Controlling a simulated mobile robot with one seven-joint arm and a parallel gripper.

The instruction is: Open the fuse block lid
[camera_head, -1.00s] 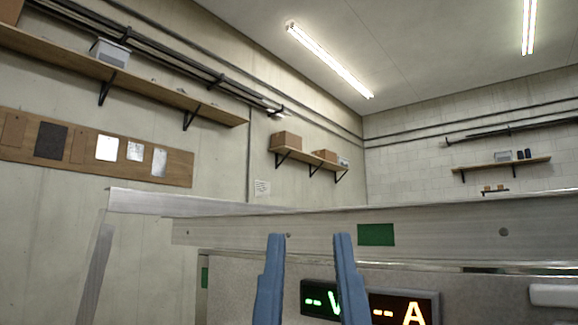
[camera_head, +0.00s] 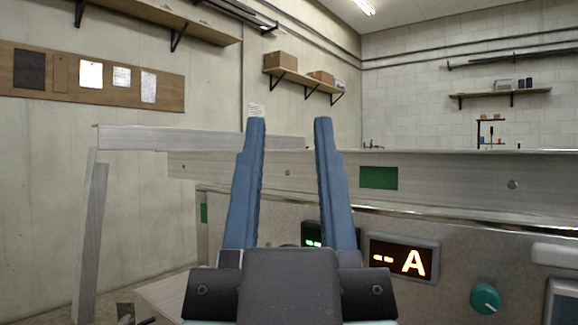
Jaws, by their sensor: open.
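My gripper (camera_head: 289,122) is open and empty. Its two blue fingers point up and away, in front of the aluminium frame and the grey panel. I cannot pick out a fuse block lid for certain. A pale rounded piece (camera_head: 555,255) sticks out at the panel's right edge, cut off by the picture. Below it is part of a light-framed piece (camera_head: 562,302), also cut off. Both are well right of my gripper.
The panel (camera_head: 460,235) carries an orange "A" display (camera_head: 402,258), a green display (camera_head: 313,234) partly behind a finger, and a teal knob (camera_head: 485,298). An aluminium beam (camera_head: 440,180) with a green patch (camera_head: 378,177) runs above. Shelves hang on the walls behind.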

